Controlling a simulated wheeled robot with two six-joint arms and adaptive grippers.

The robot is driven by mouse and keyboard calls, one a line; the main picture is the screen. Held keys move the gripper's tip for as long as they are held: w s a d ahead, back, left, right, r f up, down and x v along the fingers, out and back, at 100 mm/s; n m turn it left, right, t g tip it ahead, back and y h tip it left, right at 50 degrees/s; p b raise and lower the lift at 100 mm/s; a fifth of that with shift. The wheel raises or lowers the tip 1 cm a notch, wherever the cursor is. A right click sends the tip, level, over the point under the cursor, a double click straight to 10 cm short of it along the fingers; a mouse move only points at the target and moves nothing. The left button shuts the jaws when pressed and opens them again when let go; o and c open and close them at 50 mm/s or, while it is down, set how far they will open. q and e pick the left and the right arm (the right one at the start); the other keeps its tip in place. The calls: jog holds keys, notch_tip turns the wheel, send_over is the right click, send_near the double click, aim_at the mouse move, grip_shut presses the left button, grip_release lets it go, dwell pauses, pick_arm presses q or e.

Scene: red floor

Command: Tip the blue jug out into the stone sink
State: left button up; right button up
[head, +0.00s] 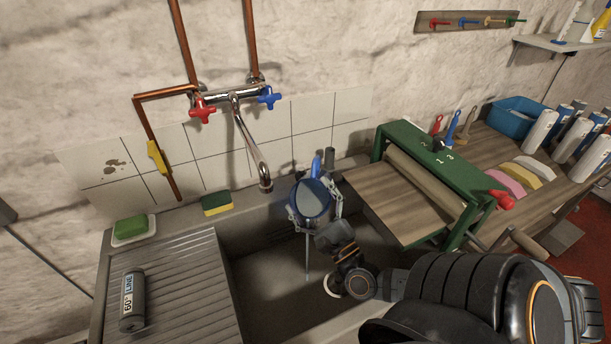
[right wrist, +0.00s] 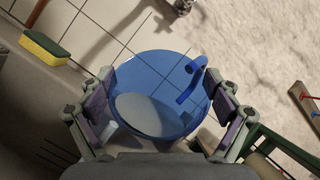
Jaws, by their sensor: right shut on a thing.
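The blue jug (head: 311,199) is above the stone sink (head: 265,262), tilted, with its mouth and pale contents showing. A thin pale stream hangs below it into the basin. Its blue handle (head: 316,165) points to the back. My right gripper (head: 315,210) is shut on the jug, a finger on each side. In the right wrist view the jug (right wrist: 155,68) lies between both fingers, its handle at the upper right and a pale grey surface inside. Part of the basin is hidden behind my right arm. My left gripper is not in view.
A tap spout (head: 265,186) hangs just left of the jug. A yellow-green sponge (head: 216,204) and green soap (head: 131,227) sit on the back ledge. A grey bottle (head: 132,300) lies on the ribbed drainboard (head: 190,290). A green-framed press (head: 430,185) stands close right.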

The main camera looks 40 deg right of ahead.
jog(key=shift+s+a+r+n+t+y, duration=0.2)
jog(key=shift+r+n+t+y, duration=0.25)
jog(key=shift+r+n, duration=0.25)
jog(key=shift+s+a+r+n+t+y, duration=0.1)
jog(key=shift+a+r+n+t+y, duration=0.1)
jog(key=shift+r+n+t+y, duration=0.35)
dwell(1.6)
jog(key=shift+s+a+r+n+t+y, duration=0.2)
jog(key=shift+s+a+r+n+y, duration=0.2)
jog(key=shift+n, duration=0.3)
jog(key=shift+s+a+r+n+t+y, duration=0.2)
jog(key=shift+s+a+r+n+y, duration=0.1)
jog(key=shift+a+r+n+y, duration=0.25)
dwell(0.5)
jog(key=shift+s+a+n+t+y+b, duration=0.15)
jog(key=shift+n+t+y+b, duration=0.1)
jog(key=shift+n+y, duration=0.45)
jog(key=shift+s+a+n+t+y+b, duration=0.15)
jog(key=shift+n+y+b, duration=0.15)
jog(key=shift+n, duration=0.6)
dwell(1.7)
